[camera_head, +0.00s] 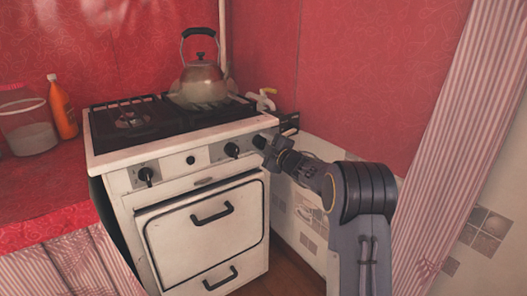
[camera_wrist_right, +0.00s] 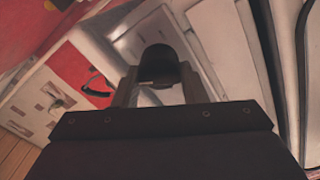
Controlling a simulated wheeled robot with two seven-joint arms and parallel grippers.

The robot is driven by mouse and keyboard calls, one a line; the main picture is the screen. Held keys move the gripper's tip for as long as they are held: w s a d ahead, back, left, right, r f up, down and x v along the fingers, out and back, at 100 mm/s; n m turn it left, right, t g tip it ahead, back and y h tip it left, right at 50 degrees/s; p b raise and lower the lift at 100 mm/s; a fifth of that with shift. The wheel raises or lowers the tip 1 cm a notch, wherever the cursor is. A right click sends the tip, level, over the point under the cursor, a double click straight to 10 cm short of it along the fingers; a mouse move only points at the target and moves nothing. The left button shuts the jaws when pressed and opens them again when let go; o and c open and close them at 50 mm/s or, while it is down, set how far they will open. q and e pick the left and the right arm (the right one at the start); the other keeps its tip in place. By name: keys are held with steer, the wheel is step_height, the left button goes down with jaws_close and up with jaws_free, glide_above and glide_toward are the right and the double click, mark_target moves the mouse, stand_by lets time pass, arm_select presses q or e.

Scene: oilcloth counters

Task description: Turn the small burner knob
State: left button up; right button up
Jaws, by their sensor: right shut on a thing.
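A white stove (camera_head: 200,180) has black burner knobs along its front panel. One knob (camera_head: 146,175) is at the left and another knob (camera_head: 232,150) is right of centre. My right gripper (camera_head: 268,147) is at the panel's right end, at the rightmost black knob (camera_head: 259,141). In the right wrist view this knob (camera_wrist_right: 160,62) stands between the two fingers, and the gripper is shut on it. The fingers hide part of the knob, so its turn angle is hard to read. My left gripper is not in view.
A kettle (camera_head: 201,82) stands on the stove top. The oven door has a black handle (camera_head: 212,214). An orange bottle (camera_head: 62,108) and a clear bucket (camera_head: 27,125) stand on the red counter (camera_head: 40,190) at left. A tiled wall (camera_head: 306,212) is close on the right.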

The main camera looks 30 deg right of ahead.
steer(key=n+b, duration=0.1)
steer(key=n, duration=0.1)
steer(key=n+b, duration=0.1)
steer(key=n, duration=0.1)
steer(key=shift+f+b, duration=0.25)
steer(key=shift+b, duration=0.05)
steer(key=shift+c, duration=0.2)
steer(key=shift+n+b, duration=0.45)
steer(key=shift+n, duration=0.45)
steer(key=shift+o, duration=0.2)
steer(key=shift+r, duration=0.1)
steer(key=shift+c, duration=0.2)
steer(key=o, duration=1)
steer(key=shift+r, duration=0.1)
